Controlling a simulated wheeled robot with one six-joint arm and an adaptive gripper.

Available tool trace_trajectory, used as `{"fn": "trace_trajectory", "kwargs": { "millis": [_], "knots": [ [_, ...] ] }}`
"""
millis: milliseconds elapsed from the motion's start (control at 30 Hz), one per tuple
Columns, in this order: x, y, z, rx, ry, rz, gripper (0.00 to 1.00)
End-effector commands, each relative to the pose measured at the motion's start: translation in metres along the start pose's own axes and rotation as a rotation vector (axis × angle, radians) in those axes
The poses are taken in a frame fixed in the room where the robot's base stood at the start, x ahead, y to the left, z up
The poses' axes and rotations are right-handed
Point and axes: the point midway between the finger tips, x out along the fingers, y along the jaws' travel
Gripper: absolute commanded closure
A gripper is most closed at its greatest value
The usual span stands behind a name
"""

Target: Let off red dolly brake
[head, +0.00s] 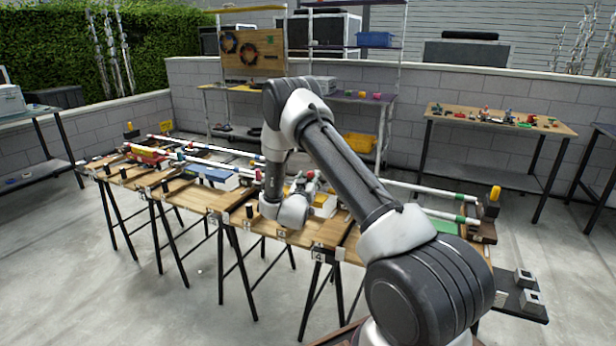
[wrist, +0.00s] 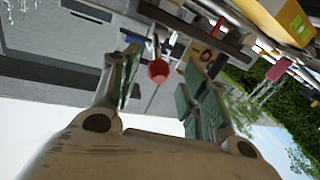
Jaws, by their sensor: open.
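My gripper (head: 302,187) is at the middle of the long workbench, close to a yellow-and-white dolly (head: 324,205). In the wrist view my gripper (wrist: 163,80) is open, its two green-padded fingers apart. A red round knob (wrist: 158,71) on a thin stalk shows between or just beyond the fingertips; contact cannot be told. A red knob (head: 310,174) also shows beside my gripper in the head view. A red dolly (head: 147,155) sits at the bench's far left end. Its brake is too small to make out.
A blue-and-white dolly (head: 214,176) stands between the red and yellow ones. White rails (head: 430,190) run along the workbench (head: 205,195). A shelf rack (head: 375,100) and a side table (head: 500,122) with small items stand behind. The floor in front is clear.

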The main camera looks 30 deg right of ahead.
Motion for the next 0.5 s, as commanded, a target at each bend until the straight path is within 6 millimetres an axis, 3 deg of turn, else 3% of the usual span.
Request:
{"fn": "trace_trajectory", "kwargs": {
  "millis": [200,500],
  "knots": [
    [0.031,0.0,0.0,0.001,0.0,0.0,0.55],
    [0.039,0.0,-0.001,0.0,0.0,-0.002,0.55]
  ]
}}
